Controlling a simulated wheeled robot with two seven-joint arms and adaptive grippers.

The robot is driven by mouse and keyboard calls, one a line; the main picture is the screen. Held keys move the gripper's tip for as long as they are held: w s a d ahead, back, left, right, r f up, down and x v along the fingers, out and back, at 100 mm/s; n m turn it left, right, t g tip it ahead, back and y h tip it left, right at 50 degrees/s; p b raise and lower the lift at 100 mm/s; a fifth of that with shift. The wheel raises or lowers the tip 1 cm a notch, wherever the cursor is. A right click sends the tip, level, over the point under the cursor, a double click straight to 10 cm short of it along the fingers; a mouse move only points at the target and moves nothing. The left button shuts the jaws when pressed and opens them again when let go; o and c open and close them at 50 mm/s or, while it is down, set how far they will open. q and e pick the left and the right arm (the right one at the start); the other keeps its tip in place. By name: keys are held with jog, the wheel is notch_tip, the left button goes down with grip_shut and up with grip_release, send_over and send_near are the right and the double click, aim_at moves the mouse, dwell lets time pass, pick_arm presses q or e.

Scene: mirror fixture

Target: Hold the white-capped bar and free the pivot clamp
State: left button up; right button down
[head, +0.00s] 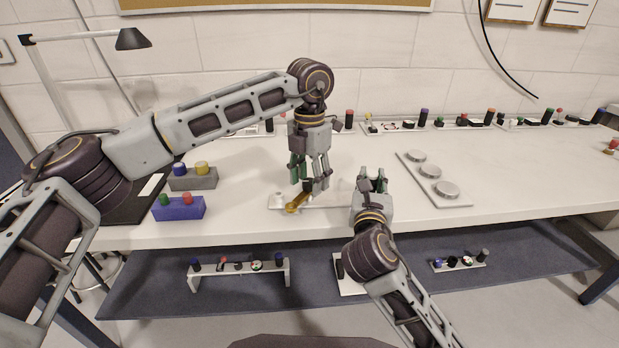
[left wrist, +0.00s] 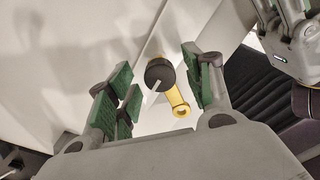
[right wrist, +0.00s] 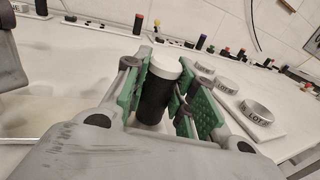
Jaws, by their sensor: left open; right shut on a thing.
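The white-capped bar (right wrist: 153,100) is a dark upright cylinder with a white top in the right wrist view. The pivot clamp (left wrist: 177,102) has a yellow lever and a black round knob (left wrist: 158,72) with a white mark. The yellow lever also shows in the head view (head: 296,204) on a pale plate. My left gripper (head: 309,186) is open above the clamp, its fingers either side of the knob in the left wrist view; contact is unclear.
A blue box (head: 178,209) and a grey box (head: 192,180) with coloured knobs stand left on the white bench (head: 500,205). A plate with several round discs (head: 432,180) lies right. Racks of small parts line the back. A dark shelf (head: 320,275) runs below.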

aim_at(309, 181)
pick_arm(q)
notch_tip(309, 181, up, 12)
dwell(0.8)
jog(key=shift+c, duration=0.3)
